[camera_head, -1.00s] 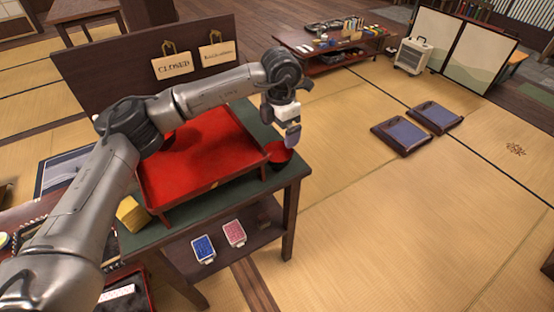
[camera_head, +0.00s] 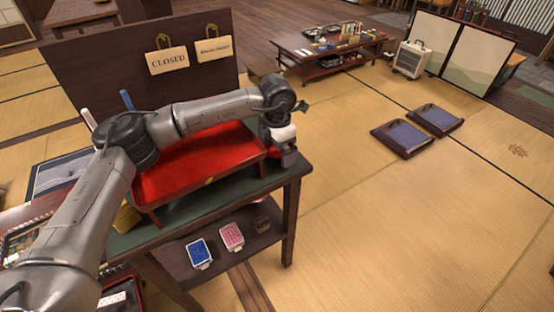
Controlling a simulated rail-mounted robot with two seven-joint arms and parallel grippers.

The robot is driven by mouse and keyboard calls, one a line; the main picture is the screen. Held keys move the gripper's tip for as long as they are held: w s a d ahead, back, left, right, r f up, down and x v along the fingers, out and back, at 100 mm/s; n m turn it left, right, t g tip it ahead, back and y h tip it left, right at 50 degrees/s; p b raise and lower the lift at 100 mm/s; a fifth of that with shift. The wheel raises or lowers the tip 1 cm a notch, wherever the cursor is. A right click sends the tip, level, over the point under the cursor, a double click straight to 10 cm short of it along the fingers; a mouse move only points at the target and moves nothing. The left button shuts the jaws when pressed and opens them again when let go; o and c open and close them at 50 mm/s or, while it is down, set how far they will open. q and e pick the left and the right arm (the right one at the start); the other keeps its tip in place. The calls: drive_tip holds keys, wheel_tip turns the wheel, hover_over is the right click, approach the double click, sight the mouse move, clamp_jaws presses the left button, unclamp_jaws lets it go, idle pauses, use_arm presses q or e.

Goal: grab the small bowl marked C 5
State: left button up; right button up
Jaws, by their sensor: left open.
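My left gripper (camera_head: 288,158) points down at the right end of the green-topped table (camera_head: 175,222), just past the right edge of the red raised tray (camera_head: 205,172). It is open; its fingers are small and seen from behind. No small bowl can be made out in this view, and no C 5 mark is legible. The spot under and behind the gripper is hidden by the gripper and wrist. My left arm also covers the back of the tray. My right gripper is not in view.
A dark board with a CLOSED sign (camera_head: 167,61) and a second sign stands behind the tray. A blue card box (camera_head: 199,253) and a pink one (camera_head: 231,236) lie on the lower shelf. Tatami floor to the right is open up to two blue cushions (camera_head: 403,136).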

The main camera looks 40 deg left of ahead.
use_arm(q)
drive_tip(key=shift+f, duration=0.2)
drive_tip(key=c, duration=0.6)
drive_tip(key=shift+c, duration=0.2)
